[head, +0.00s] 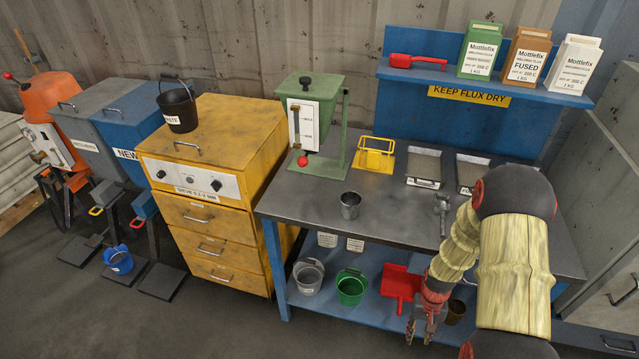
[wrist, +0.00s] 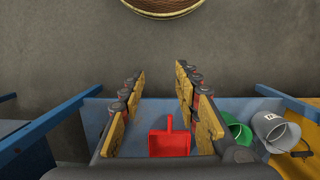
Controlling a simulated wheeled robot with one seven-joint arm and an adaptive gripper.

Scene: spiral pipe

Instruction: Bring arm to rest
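My arm (head: 515,262), in a pale padded sleeve with dark joints, reaches over the right front of the workbench in the head view. My gripper (head: 420,335) hangs low in front of the bench's lower shelf, fingers pointing down. In the wrist view my gripper (wrist: 160,75) has its two yellow-padded fingers spread apart with nothing held between them. The arm hides part of the bench's right side.
The blue workbench (head: 300,190) carries a metal cup (head: 350,205) and a green hopper (head: 312,110). A red scoop (head: 400,282), a green bucket (head: 351,288) and a grey bucket (head: 308,276) are on its lower shelf, near my gripper. Open floor (head: 240,325) lies left front.

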